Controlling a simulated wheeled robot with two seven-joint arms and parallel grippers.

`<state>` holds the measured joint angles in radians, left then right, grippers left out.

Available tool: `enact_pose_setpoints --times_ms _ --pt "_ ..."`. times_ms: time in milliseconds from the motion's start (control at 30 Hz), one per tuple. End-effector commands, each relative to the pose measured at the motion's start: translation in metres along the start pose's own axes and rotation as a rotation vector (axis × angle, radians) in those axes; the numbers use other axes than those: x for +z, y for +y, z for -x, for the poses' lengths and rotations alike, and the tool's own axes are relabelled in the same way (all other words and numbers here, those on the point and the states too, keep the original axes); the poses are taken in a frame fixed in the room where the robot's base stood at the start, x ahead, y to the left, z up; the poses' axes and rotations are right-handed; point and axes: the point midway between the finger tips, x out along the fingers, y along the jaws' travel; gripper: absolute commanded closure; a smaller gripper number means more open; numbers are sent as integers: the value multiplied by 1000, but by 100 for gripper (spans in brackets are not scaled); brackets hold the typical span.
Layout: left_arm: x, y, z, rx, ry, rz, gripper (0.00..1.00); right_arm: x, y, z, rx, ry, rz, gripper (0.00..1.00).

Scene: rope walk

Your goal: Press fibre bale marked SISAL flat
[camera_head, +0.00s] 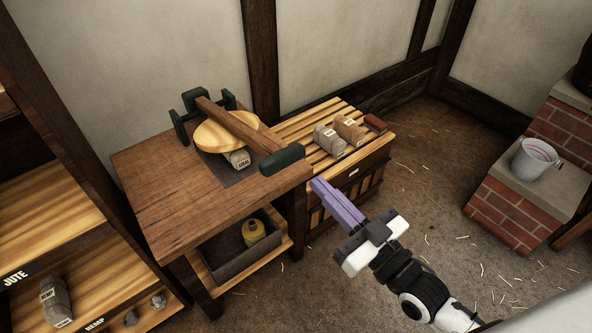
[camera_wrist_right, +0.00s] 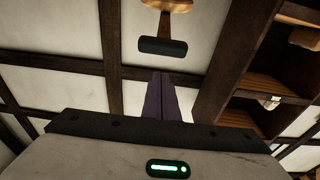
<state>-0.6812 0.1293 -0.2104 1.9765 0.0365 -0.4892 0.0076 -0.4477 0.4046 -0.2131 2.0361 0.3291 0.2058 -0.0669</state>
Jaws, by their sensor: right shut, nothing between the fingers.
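A small pale fibre bale (camera_head: 241,159) lies on the dark base plate of the press. Its label appears to read SISAL, but it is small. The round wooden press plate (camera_head: 214,137) sits over the bale and hides much of it. The wooden lever (camera_head: 240,126) runs from the dark green bracket (camera_head: 189,125) to a dark green grip (camera_head: 282,159) at the table's right edge. My right gripper (camera_head: 317,183), with purple fingers, is shut and empty, to the right of and apart from the grip. In the wrist view the grip (camera_wrist_right: 163,46) shows beyond the fingertips (camera_wrist_right: 161,76). My left gripper is not in view.
A bin (camera_head: 233,262) with a yellow bottle sits under the table. Shelves with a bale (camera_head: 56,301) stand left. A pail (camera_head: 534,159) stands on bricks at right. The middle floor is open.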

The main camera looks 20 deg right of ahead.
Motion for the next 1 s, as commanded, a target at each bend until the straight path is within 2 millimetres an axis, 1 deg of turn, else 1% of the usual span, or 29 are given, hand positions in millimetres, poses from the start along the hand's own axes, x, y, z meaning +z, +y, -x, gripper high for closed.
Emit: enact_pose_setpoints --times_ms 33,100,167,267,500,633,667,700,733,900,1000 --pt "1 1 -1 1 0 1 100 -7 1 -3 -4 27 4 100" --pt "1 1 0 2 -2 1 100 -13 2 -7 -5 46 5 100" --pt "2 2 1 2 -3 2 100 -14 2 -12 -4 49 4 100" --pt "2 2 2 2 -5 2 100 -15 2 -27 -3 49 3 100" --pt "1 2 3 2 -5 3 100 -17 2 -79 -4 46 3 100" --pt "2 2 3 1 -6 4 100 -18 2 -105 -4 45 3 100" --pt "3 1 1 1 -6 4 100 -10 2 -104 -4 38 3 100" --pt "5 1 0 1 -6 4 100 0 1 -99 -5 36 3 100" --pt "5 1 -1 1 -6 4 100 5 1 -98 -5 34 3 100" --pt "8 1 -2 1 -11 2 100 19 2 -92 -4 38 4 100" --pt "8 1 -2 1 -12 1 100 23 2 -91 -4 39 3 100"
